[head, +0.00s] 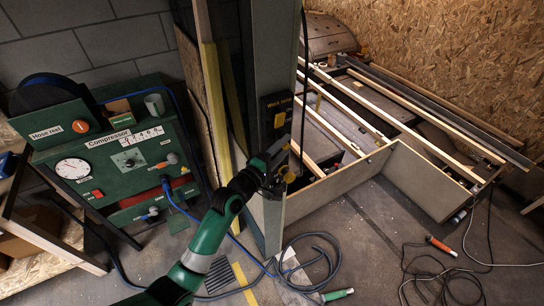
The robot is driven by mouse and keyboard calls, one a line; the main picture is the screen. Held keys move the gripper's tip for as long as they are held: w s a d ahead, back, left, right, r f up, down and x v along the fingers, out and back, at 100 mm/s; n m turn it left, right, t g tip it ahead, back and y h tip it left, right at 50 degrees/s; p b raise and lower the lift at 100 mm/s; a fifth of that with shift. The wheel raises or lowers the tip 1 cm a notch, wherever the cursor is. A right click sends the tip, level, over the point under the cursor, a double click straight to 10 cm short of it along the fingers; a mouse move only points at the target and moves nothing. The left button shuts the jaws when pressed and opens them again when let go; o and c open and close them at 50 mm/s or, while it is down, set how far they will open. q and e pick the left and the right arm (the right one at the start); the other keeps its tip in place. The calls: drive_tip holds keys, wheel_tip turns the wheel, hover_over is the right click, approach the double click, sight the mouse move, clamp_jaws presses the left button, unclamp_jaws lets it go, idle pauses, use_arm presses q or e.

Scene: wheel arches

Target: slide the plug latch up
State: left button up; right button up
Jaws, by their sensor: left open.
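A dark panel marked "Work lamp" (277,107) is fixed to the grey upright post (270,48). A small orange part (279,120) shows on its face; I cannot tell whether it is the plug latch. A black cable runs down beside the panel. My left gripper (284,158) is open in front of the post, at and just below the panel's lower end. It hides what lies behind it there, and I cannot tell whether it touches anything. My right gripper is not in view.
A green compressor panel (126,150) with a gauge, switches and hose reel stands at the left. A wooden-framed bay (390,120) lies behind the post at the right.

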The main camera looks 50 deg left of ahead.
use_arm(q)
drive_tip(key=s+d+p, duration=0.1)
drive_tip(key=s+d, duration=0.1)
drive_tip(key=s, duration=0.8)
